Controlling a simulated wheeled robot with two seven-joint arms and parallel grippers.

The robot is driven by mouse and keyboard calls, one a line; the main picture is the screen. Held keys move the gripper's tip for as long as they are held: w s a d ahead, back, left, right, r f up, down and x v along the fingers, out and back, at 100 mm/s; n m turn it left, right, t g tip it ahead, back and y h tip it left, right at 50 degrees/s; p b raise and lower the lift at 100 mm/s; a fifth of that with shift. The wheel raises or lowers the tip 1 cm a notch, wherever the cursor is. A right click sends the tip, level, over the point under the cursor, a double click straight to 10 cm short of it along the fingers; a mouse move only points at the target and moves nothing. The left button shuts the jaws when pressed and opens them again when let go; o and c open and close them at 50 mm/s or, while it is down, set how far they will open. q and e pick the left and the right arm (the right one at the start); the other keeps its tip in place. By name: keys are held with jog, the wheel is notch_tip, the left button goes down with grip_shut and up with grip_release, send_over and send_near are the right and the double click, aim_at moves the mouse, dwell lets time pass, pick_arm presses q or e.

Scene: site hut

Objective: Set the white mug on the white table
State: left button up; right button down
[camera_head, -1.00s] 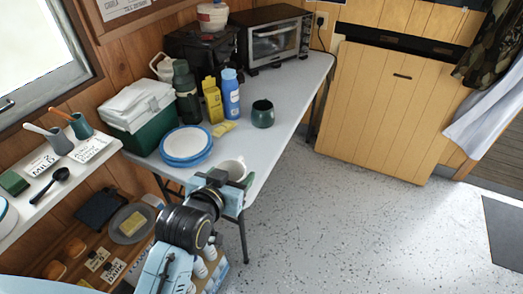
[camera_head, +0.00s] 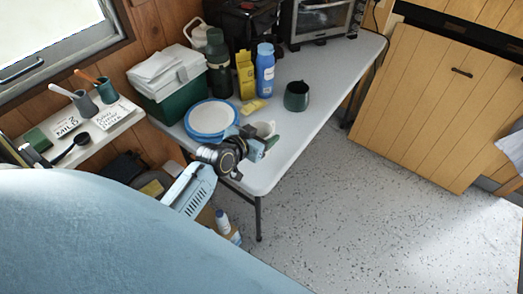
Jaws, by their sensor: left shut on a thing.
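The white mug (camera_head: 264,128) is in the jaws of my left gripper (camera_head: 266,141), over the near part of the white table (camera_head: 315,120). The gripper is shut on it and hides much of the mug. Only part of its pale rim and side shows. The mug looks roughly upright. I cannot tell whether its base touches the table top. A small green piece shows beside the jaws; I cannot tell what it is. My right gripper is not in view.
Blue-rimmed plates (camera_head: 211,117) are just left of the mug. The table's right front part is clear.

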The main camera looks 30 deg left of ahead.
pick_arm(q)
notch_tip(320, 180, down, 2)
jog(key=shift+f, duration=0.1)
jog(key=shift+f+b, duration=0.75)
jog(key=shift+f, duration=1.05)
jog(key=shift+f, duration=0.15)
jog(key=o, duration=1.1)
jog(key=shift+o, duration=0.2)
jog(key=shift+s+r, duration=0.15)
jog(key=shift+r, duration=0.05)
jog(key=p+v, duration=0.2)
jog(key=v, duration=0.9)
jog(key=shift+s, duration=0.35)
